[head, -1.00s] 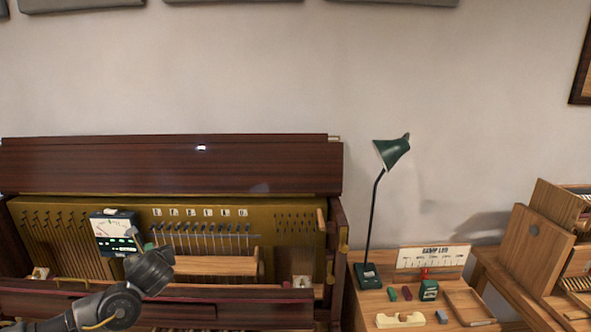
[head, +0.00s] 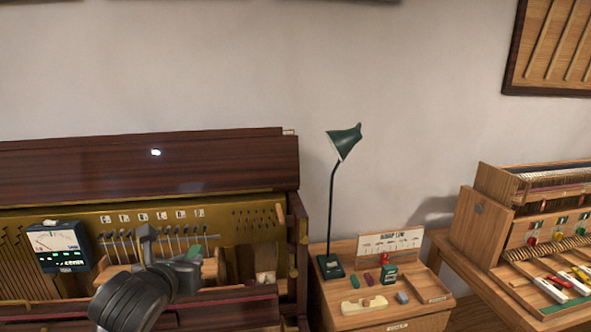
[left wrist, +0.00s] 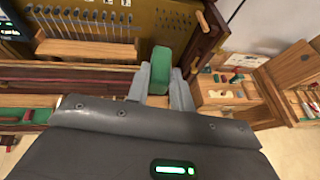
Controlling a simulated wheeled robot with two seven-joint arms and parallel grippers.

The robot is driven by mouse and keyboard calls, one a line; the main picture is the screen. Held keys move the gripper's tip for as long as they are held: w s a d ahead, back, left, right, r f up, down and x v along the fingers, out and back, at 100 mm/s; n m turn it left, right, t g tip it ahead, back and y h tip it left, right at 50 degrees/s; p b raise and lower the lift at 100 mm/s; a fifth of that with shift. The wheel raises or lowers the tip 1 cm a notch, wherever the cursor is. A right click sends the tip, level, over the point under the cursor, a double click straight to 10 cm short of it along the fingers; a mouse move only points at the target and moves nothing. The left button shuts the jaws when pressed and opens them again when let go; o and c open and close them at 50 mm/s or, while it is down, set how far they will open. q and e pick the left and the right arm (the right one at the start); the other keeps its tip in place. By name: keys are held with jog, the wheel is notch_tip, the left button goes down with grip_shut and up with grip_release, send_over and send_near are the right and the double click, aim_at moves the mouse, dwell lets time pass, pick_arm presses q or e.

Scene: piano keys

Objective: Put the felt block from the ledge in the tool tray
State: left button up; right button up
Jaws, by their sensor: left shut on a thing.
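My left gripper (head: 172,250) is in front of the open piano and shut on a green felt block (head: 193,253). In the left wrist view the block (left wrist: 161,62) stands up between the two grey fingers (left wrist: 162,85). The gripper holds it above the piano's inner parts, left of the side cabinet. A shallow wooden tray (head: 447,297), which looks like the tool tray, lies at the right end of the cabinet top, well to the right of the gripper. My right gripper is not in view.
The piano's right side post (head: 299,245) rises between gripper and cabinet. A key-action model (head: 540,240) stands at far right.

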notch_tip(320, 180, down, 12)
jog(key=b, duration=1.1)
